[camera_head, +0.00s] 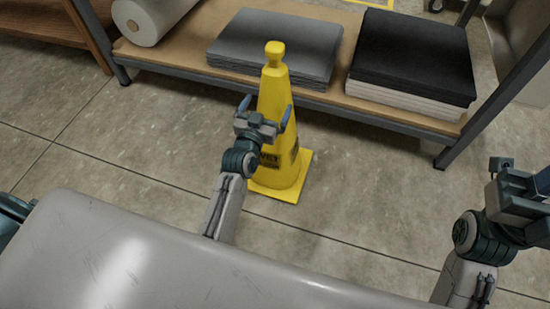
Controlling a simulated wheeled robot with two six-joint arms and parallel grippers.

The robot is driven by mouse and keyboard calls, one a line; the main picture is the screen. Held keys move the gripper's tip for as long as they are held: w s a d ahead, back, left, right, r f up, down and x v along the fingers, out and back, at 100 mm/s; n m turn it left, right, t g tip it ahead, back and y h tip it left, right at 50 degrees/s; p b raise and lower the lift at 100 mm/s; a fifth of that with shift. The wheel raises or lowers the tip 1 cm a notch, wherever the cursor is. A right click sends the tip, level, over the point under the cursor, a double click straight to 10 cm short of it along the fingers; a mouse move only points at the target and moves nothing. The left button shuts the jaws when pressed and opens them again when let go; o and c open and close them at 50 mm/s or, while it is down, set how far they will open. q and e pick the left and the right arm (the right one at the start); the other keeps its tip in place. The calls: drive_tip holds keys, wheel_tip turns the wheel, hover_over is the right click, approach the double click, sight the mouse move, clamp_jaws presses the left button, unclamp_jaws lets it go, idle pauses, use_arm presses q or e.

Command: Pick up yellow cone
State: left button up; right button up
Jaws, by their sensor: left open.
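The yellow cone (275,87) stands upright on the floor in front of a low shelf, with dark lettering on its side and a square yellow base. My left gripper (266,109) is open at the cone's near side. One finger shows left of the cone's body and the other at its right edge; I cannot tell whether they touch it. The gripper and wrist hide part of the cone's middle. My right gripper (523,178) is at the right edge, partly cut off, far from the cone; its jaw state is unclear.
Behind the cone, the low wooden shelf (172,63) with a metal frame holds grey sheets (265,40), black and white stacks (410,55) and a white roll (150,18). A shelf leg (447,156) stands at the right. The concrete floor (110,145) left of the cone is clear.

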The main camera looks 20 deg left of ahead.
use_arm(q)
drive_tip(key=shift+w+f, duration=0.1)
drive_tip(key=shift+w, duration=0.9)
drive_tip(key=w+b, duration=0.2)
drive_tip(key=w, duration=0.2)
drive_tip(key=shift+w+d, duration=0.15)
drive_tip(key=shift+w, duration=0.2)
drive_tip(key=shift+w+r, duration=0.2)
drive_tip(key=shift+w, duration=0.15)
drive_tip(key=c, duration=1.8)
drive_tip(key=shift+r, duration=0.15)
drive_tip(key=shift+c, duration=1.4)
drive_tip(key=shift+r, duration=0.1)
